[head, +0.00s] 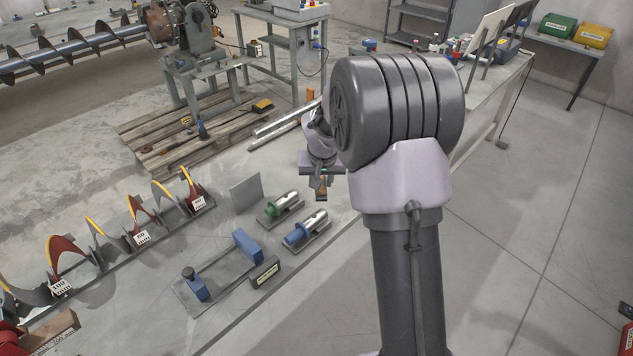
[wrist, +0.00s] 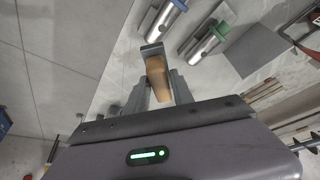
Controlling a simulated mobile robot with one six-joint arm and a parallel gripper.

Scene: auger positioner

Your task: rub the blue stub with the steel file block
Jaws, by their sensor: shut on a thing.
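The blue stub (head: 296,236), a steel cylinder with a blue collar, lies on a grey base plate on the bench in the head view. It also shows at the top of the wrist view (wrist: 164,22). My gripper (head: 320,182) is just beyond the blue stub, apart from it. In the wrist view my gripper (wrist: 158,90) is shut on the tan, wood-coloured grip of the steel file block (wrist: 157,76). The block's grey steel end (wrist: 152,50) points toward the blue stub, with a visible gap. My arm hides part of the bench to the right in the head view.
A similar green-collared stub (head: 281,207) lies beside the blue one. A grey plate (head: 246,193) stands upright behind it. A blue-ended fixture (head: 220,272) and a small label block (head: 265,272) are nearer. Auger flights (head: 140,222) line the left side.

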